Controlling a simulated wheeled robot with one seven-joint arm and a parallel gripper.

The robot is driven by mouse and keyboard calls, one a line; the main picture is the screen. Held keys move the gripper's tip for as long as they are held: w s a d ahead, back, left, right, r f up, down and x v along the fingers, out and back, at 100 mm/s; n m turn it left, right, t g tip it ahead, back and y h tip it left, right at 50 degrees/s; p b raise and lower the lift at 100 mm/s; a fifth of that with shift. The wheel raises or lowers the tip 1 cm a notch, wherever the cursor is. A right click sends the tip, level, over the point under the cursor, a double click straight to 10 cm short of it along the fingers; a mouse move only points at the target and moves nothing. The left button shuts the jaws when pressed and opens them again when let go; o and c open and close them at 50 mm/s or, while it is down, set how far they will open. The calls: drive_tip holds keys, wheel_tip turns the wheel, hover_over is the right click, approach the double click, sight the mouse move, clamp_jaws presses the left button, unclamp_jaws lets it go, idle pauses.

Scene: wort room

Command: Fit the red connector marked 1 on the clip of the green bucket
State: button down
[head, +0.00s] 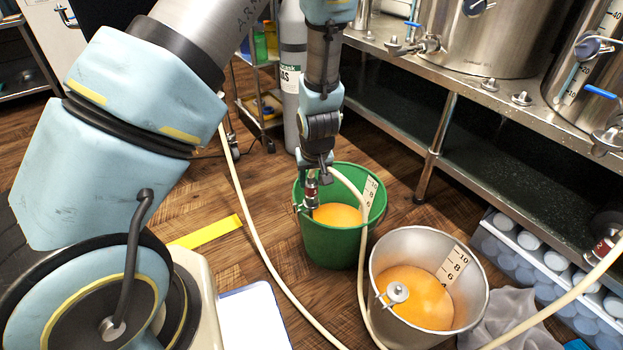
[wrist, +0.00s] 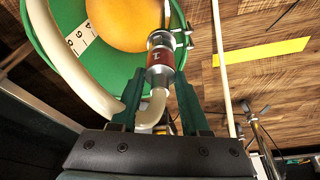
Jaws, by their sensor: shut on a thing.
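The green bucket (head: 342,245) stands on the wood floor, holding orange liquid. Its metal clip (head: 304,207) is on the near left rim and also shows in the wrist view (wrist: 180,40). The red connector marked 1 (wrist: 161,57) has silver ends and a cream hose. In the head view the connector (head: 312,188) hangs upright below my gripper (head: 318,165), at the rim. My gripper's fingers (wrist: 160,108) are shut around the connector's hose end. The connector's far end meets or overlaps the clip; I cannot tell whether it is seated.
A steel bucket (head: 385,330) with orange liquid and its own clip (head: 397,292) stands at front right. A second red connector (head: 604,246) is at the right edge. Cream hoses cross the floor. A steel bench (head: 470,88) and a gas cylinder (head: 292,70) stand behind.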

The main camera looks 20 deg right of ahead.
drive_tip(key=shift+f+b, duration=0.35)
drive_tip(key=shift+f, duration=0.2)
drive_tip(key=shift+c, duration=1.5)
unclamp_jaws()
drive_tip(key=p+v, duration=0.5)
drive_tip(key=v, duration=0.6)
